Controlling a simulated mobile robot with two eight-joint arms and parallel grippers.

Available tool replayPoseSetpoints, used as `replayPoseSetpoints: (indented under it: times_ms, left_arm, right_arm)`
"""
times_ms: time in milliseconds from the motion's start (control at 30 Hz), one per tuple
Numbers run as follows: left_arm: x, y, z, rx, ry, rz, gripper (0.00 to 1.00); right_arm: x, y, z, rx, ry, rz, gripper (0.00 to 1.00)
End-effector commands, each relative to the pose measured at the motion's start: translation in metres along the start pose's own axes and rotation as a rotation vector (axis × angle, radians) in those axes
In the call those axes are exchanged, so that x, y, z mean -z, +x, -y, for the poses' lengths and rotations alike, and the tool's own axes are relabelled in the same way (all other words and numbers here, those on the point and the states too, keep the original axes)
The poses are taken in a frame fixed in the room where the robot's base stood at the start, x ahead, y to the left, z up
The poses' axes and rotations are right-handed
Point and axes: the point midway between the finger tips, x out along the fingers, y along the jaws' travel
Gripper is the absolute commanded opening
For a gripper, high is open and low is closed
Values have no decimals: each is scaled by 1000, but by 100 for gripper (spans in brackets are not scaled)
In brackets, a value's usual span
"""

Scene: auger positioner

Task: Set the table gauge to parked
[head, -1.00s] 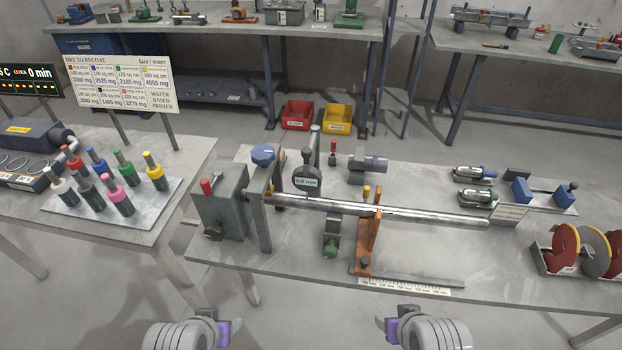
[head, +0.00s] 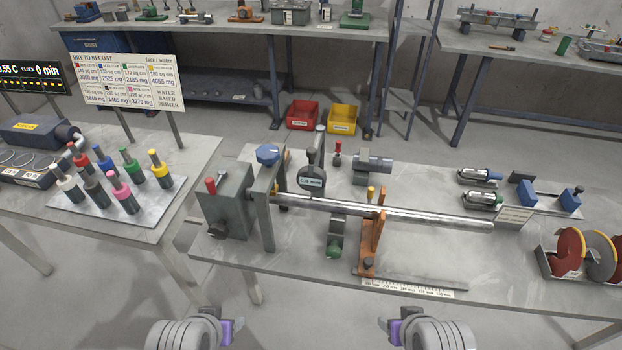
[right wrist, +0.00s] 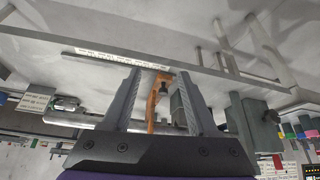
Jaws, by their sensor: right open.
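The table gauge, a dark round dial with a small "mm" readout (head: 311,178), stands on a grey upright post (head: 319,148) behind the left part of a long steel shaft (head: 430,217). Its exact figure is too small to read surely. My left gripper (head: 230,332) is low in the head view, in front of the table, clear of everything; its finger opening does not show. My right gripper (head: 390,330) is also low in front of the table, empty. In the right wrist view its two fingers (right wrist: 162,88) are spread apart, with the orange shaft rest seen beyond between them.
The workbench (head: 430,262) carries a grey headstock with red knob (head: 224,205), a blue knob (head: 268,154), an orange rest (head: 371,240), a motor (head: 373,167) and grinding discs (head: 570,250). Paint bottles (head: 122,192) stand on the left table.

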Motion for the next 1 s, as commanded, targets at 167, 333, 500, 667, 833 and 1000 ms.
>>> replayPoseSetpoints:
  times_ms: [167,333,500,667,833,1000]
  left_arm:
    - [-2,2,0,0,0,1,59]
    - [-9,10,0,0,0,7,59]
    - [-18,20,0,0,0,14,59]
    - [-25,28,0,0,0,18,59]
    - [-30,34,0,0,0,21,59]
    - [-31,36,0,0,0,22,59]
  right_arm:
    - [14,2,-7,-29,13,-44,62]
    - [99,-1,-37,-153,66,-330,62]
    - [217,-26,-34,-135,38,-763,62]
    - [288,-44,20,94,-97,-1040,62]
    - [303,-42,82,378,-248,-1102,62]
    - [298,-35,111,525,-324,-1071,62]
